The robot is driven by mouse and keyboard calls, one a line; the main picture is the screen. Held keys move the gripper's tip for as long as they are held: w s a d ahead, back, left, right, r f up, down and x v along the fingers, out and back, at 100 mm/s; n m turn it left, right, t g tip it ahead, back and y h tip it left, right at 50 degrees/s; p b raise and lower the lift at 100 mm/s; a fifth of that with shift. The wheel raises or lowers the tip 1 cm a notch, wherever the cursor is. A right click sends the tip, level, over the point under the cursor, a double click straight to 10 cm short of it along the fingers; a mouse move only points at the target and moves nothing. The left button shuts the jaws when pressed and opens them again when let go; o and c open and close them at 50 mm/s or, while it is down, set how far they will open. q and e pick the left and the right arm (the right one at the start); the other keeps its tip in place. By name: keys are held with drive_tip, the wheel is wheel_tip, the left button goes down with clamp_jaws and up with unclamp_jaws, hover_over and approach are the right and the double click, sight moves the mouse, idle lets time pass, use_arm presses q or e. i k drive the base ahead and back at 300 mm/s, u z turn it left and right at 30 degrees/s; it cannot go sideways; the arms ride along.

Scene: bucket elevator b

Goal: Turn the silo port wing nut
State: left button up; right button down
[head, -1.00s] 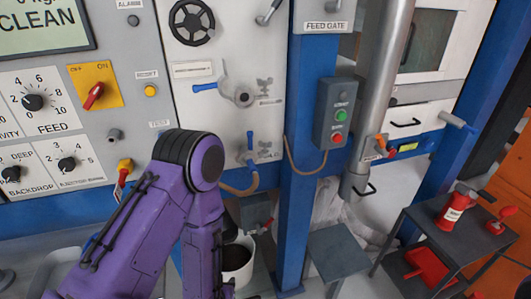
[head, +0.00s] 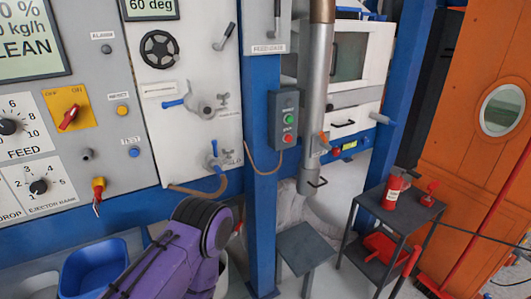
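An orange wall (head: 460,150) stands at the right of the head view, with a round, light-framed port (head: 502,110) set in it. I cannot make out a wing nut on this port. On the grey panel, a small grey wing-shaped piece (head: 223,100) sits beside a valve with a blue lever (head: 173,103). A second blue-handled valve (head: 214,159) is below it. I cannot tell whether any of these is the named nut. A purple arm link of mine rises from the bottom, left of centre. Neither of my grippers shows.
A dark side table (head: 408,207) with a red bottle (head: 394,190) stands before the orange wall. A grey stool (head: 305,243) stands nearer. A blue post (head: 262,180) rises mid-view. A blue bin (head: 92,270) is at lower left. A red pole (head: 490,215) leans at right.

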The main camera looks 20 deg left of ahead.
sight(228, 152)
drive_tip(key=z, duration=1.15)
drive_tip(key=i, duration=1.15)
drive_tip(key=u, duration=1.85)
